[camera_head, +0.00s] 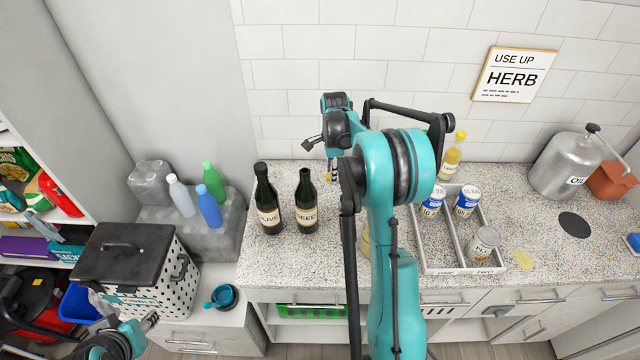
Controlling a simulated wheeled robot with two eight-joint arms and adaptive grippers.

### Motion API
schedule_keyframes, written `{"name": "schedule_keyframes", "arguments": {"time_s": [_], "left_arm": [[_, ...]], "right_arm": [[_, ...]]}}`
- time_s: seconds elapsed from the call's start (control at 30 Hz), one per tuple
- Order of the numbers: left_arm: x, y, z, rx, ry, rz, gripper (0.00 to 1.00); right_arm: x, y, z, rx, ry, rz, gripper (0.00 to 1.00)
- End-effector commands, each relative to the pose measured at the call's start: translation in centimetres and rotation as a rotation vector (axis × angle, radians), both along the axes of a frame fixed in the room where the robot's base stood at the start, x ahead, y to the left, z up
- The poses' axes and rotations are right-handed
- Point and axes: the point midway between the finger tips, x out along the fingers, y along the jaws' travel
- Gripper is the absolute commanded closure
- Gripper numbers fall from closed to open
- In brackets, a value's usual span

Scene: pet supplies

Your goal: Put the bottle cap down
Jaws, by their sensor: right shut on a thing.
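Two dark green bottles stand upright on the speckled counter: the OLIVE bottle (267,203) with a dark rounded top, and the SEED bottle (306,203) with a bare, capless-looking neck. My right gripper (322,160) is raised over the counter, just right of and beyond the SEED bottle's neck, apart from it. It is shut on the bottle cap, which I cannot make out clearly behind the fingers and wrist. My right arm hides the counter's middle. My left gripper (124,312) is low at the left by the dotted bin, its fingers apart and empty.
A grey divided tray (432,245) holds several cans right of my arm. A yellow bottle (453,158) stands behind it. A black disc (574,224), a metal OIL can (566,167) and a brown pot (610,180) are farther right. Counter (285,262) in front of the dark bottles is clear.

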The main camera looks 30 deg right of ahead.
Motion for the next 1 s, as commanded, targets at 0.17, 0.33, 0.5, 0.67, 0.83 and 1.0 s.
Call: {"name": "schedule_keyframes", "arguments": {"time_s": [0.17, 0.33, 0.5, 0.67, 0.83, 1.0], "left_arm": [[0.0, 0.0, -0.8, 0.000, 0.000, 0.000, 0.60], [0.0, 0.0, -1.0, 0.000, 0.000, 0.000, 0.60], [0.0, 0.0, -1.3, 0.000, 0.000, 0.000, 0.60], [0.0, 0.0, -2.0, 0.000, 0.000, 0.000, 0.60], [0.0, 0.0, -1.9, 0.000, 0.000, 0.000, 0.60], [0.0, 0.0, -2.1, 0.000, 0.000, 0.000, 0.60]], "right_arm": [[3.7, 1.1, -2.5, 0.000, 0.000, 0.001, 0.85], [5.3, 1.5, -3.4, 0.000, 0.000, 0.000, 0.85], [5.5, 1.6, -4.7, 0.000, 0.000, -0.001, 0.85], [5.5, 1.6, -7.2, 0.000, 0.000, -0.001, 0.85], [5.4, 1.5, -7.5, 0.000, 0.000, -0.001, 0.85], [5.4, 1.6, -7.6, 0.000, 0.000, -0.001, 0.85]]}}
